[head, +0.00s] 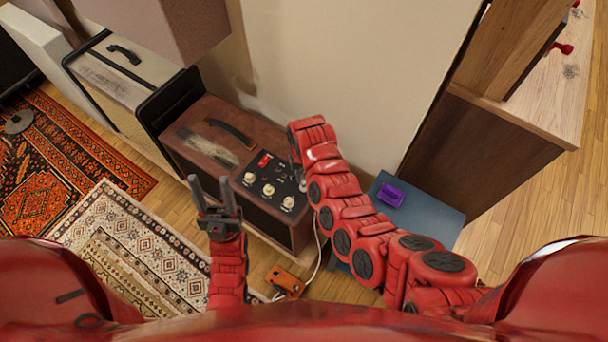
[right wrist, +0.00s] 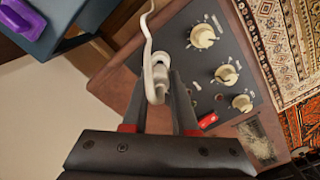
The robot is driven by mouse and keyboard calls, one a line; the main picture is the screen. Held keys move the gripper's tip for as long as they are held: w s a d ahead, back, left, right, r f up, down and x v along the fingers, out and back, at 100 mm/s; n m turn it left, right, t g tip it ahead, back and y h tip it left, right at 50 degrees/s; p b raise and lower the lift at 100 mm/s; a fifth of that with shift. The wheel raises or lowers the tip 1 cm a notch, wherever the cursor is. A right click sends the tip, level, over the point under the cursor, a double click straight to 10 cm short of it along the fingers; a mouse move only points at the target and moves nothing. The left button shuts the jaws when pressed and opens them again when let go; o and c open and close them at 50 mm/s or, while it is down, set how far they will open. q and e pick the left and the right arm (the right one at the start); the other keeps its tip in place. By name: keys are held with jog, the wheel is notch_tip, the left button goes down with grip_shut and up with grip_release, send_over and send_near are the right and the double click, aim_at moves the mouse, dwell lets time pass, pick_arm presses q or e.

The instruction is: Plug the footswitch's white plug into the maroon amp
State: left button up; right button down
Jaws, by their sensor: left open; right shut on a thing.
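The maroon amp (head: 188,158) stands against the wall, its black control panel (head: 262,205) holding cream knobs, a red switch and sockets. My right gripper (head: 298,178) is over the panel's right end, shut on the white plug (right wrist: 158,78). The plug shows between the fingertips in the right wrist view, close to the panel; I cannot tell whether it is in a socket. Its white cable (head: 319,255) runs down to the orange footswitch (head: 287,281) on the floor. My left gripper (head: 210,188) is open and empty, in front of the amp's left part.
A cream amp (head: 120,75) stands left of the maroon one. A blue-grey box with a purple object (head: 391,195) on it is at right, beside a wooden cabinet (head: 490,150). Patterned rugs (head: 130,235) cover the floor at left.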

jog(key=shift+f+b, duration=0.6)
jog(key=shift+f, duration=0.45)
dwell(0.4)
jog(key=c, duration=0.6)
grip_release()
jog(key=shift+r, duration=0.1)
notch_tip(320, 180, up, 9)
jog(key=shift+f, duration=0.1)
notch_tip(320, 180, up, 8)
jog(key=p, duration=0.4)
jog(key=shift+r+p, duration=0.25)
jog(key=shift+p, duration=0.15)
